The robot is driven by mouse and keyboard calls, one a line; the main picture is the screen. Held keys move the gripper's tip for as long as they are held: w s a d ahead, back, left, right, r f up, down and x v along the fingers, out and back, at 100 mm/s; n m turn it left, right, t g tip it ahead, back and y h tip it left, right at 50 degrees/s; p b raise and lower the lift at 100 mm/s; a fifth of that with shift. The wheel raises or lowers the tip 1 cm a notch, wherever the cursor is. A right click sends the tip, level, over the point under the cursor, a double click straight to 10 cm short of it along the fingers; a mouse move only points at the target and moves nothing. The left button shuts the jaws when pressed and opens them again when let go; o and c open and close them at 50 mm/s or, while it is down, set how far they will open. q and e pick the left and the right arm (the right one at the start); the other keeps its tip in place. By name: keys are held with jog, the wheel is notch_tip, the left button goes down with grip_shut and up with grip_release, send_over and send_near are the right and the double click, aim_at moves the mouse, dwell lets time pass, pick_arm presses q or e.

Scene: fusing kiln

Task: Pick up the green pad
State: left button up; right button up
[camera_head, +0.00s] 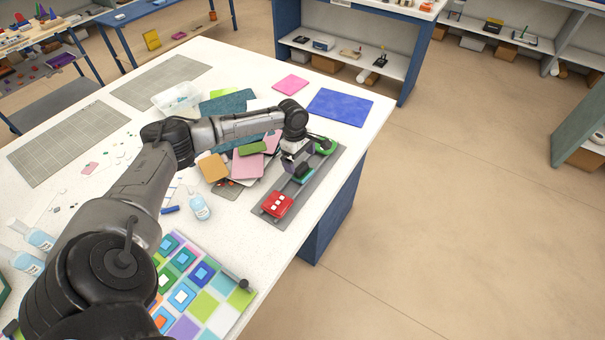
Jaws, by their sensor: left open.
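A grey board (264,207) lies near the right edge of the white table. On its far end sits a bright green rounded pad (326,147), partly hidden by my left gripper. A dark teal-green block (304,171) sits mid-board, and a red pad with white squares (277,205) sits at the near end. My left gripper (298,165) is open over the middle of the board, close above the teal-green block and left of the bright green pad. I cannot tell whether it touches either. My right gripper is not in view.
Coloured sheets, including an orange one (212,168) and a pink one (247,163), lie stacked left of the board. A blue sheet (340,107) lies beyond. A clear bottle (199,206) and a colourful tile panel (215,300) are nearer. Open floor lies right of the table.

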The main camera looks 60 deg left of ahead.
aim_at(302, 167)
pick_arm(q)
jog(key=shift+w+d+f+b, duration=0.1)
jog(key=shift+d+f, duration=0.05)
jog(key=shift+f, duration=0.9)
jog(key=shift+w+d+f+b, duration=0.1)
jog(key=shift+w+f+b, duration=0.05)
jog(key=shift+f, duration=0.95)
jog(key=shift+w+d+f+b, duration=0.1)
jog(key=shift+d+f, duration=0.05)
jog(key=shift+f, duration=0.9)
jog(key=c, duration=0.9)
